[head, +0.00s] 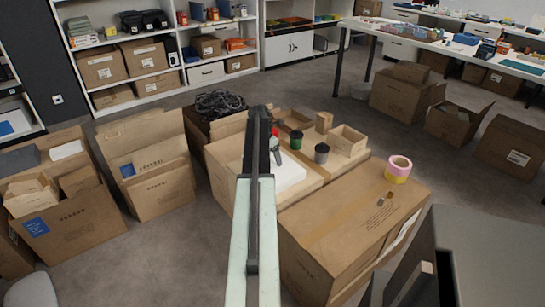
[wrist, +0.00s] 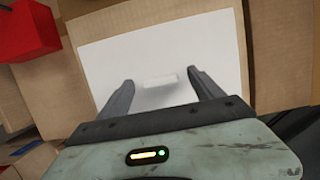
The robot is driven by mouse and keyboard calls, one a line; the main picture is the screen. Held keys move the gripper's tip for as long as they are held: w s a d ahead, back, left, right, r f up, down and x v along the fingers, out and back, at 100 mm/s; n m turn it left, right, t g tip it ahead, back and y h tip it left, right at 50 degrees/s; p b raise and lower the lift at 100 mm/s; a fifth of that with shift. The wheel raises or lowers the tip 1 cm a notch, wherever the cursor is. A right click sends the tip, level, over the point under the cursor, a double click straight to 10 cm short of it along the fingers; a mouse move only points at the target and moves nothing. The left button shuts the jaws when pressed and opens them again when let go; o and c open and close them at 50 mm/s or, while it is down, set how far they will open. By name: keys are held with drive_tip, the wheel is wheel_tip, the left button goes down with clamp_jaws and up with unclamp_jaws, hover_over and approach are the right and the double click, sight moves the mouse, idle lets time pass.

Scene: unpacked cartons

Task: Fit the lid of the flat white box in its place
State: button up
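The flat white box (head: 290,172) lies on a carton in the middle of the head view, partly hidden behind my arm. In the wrist view a flat white surface (wrist: 215,55) fills the upper middle; I cannot tell whether it is the lid or the box. A small pale raised block (wrist: 158,82) shows on it. My gripper (wrist: 160,76) is open over this surface. Its two dark fingers stand apart on either side of the block, with a gap on each side. In the head view the gripper is mostly hidden by my arm.
A green cup (head: 297,139), a grey cup (head: 321,153) and an open small carton (head: 347,141) stand close right of the white box. A red object (wrist: 25,30) shows left in the wrist view. A pink-yellow tape roll (head: 398,169) sits on the large front carton (head: 350,245).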

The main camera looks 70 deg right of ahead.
drive_tip(key=p+v, duration=0.7)
drive_tip(key=shift+r+p, duration=0.3)
drive_tip(key=shift+r, duration=0.1)
drive_tip(key=shift+a, duration=0.1)
